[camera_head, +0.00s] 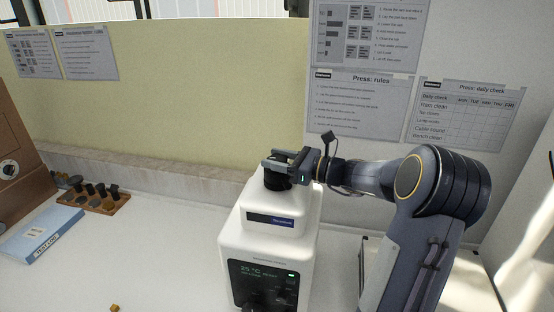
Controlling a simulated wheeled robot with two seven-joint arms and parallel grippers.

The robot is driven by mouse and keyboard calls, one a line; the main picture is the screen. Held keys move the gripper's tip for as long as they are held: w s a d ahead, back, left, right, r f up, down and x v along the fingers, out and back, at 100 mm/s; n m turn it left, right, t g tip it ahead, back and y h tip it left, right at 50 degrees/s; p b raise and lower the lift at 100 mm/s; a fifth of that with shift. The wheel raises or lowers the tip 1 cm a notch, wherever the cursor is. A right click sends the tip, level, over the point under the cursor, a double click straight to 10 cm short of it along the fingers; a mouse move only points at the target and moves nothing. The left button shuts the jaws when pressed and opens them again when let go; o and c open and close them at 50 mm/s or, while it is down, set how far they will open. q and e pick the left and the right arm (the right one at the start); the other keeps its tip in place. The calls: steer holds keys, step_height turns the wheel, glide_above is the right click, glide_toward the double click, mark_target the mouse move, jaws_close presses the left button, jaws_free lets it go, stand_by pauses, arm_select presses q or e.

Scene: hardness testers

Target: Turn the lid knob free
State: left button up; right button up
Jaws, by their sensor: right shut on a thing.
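A white machine (268,245) with a dark front panel stands on the bench at the middle of the head view. Its display reads 25 °C. A black lid knob (277,181) sits on top of the machine. My right gripper (277,167) reaches in from the right, level above the machine's top, and is shut on the knob. The fingers cover the knob's upper part, so its exact turn cannot be seen. My left gripper is not in view.
A blue book (42,234) lies at the left, with a wooden rack (97,200) of dark pieces behind it. A brown box (20,165) stands at the far left. A small brass-coloured piece (115,308) lies near the front. The bench left of the machine is mostly clear.

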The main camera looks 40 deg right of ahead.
steer(key=n+g+y, duration=0.5)
steer(key=y, duration=0.1)
steer(key=shift+f+g, duration=0.1)
steer(key=shift+g, duration=0.3)
steer(key=n+g+y, duration=0.1)
steer(key=n+g, duration=0.1)
steer(key=g, duration=0.1)
steer(key=n+g+y, duration=0.1)
steer(key=n+g, duration=0.2)
steer(key=shift+g+y, duration=0.3)
steer(key=shift+y, duration=0.1)
steer(key=shift+s+g, duration=0.1)
steer(key=shift+g, duration=0.2)
steer(key=o, duration=1)
